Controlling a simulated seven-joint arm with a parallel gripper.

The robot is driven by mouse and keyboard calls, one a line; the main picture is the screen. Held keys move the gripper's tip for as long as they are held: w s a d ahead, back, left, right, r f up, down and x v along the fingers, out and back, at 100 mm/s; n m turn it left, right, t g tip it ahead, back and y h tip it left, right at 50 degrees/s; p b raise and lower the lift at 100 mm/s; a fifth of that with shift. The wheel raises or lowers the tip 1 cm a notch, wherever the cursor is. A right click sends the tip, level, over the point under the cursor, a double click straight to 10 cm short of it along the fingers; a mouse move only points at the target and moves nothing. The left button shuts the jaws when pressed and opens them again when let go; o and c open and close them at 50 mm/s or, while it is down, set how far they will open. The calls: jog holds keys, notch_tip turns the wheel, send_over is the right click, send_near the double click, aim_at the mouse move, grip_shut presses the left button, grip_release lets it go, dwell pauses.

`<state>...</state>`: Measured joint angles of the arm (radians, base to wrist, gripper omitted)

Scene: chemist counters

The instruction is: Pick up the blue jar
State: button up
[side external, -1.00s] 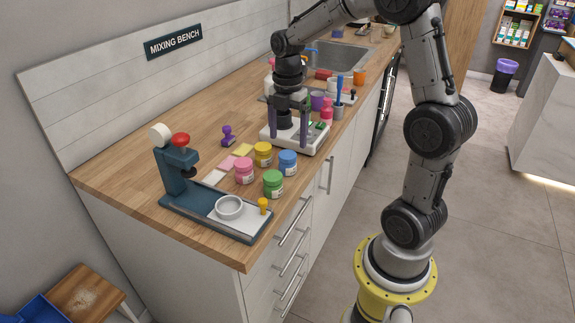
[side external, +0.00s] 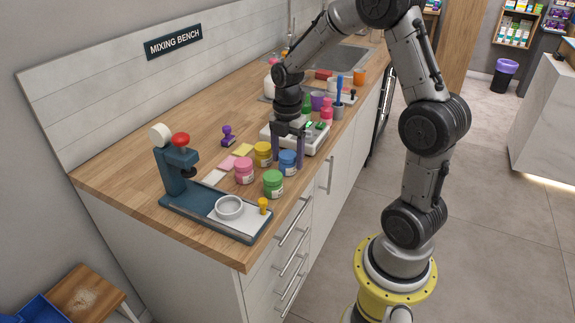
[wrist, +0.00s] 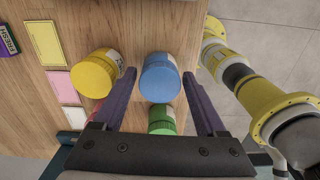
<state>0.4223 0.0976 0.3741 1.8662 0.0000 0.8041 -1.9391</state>
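The blue jar (side external: 287,163) stands upright on the wooden bench in a group with a yellow jar (side external: 263,153), a pink jar (side external: 244,170) and a green jar (side external: 273,183). In the wrist view the blue jar (wrist: 160,77) shows its lid between my two fingers, with a gap on each side. My gripper (side external: 288,163) is open, its purple fingers pointing down, one on each side of the blue jar. In the wrist view my gripper (wrist: 158,78) has the yellow jar (wrist: 96,73) just outside the left finger. The green jar (wrist: 162,118) shows below the blue one.
A white tray (side external: 318,143) with small items stands just behind the blue jar. A dark blue press (side external: 176,182) with a metal bowl (side external: 229,207) is at the near end. Coloured cards (side external: 215,177) lie left of the jars. The bench's front edge is close on the right.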

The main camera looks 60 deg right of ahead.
jog(key=c, duration=1.1)
jog(key=shift+r, duration=0.1)
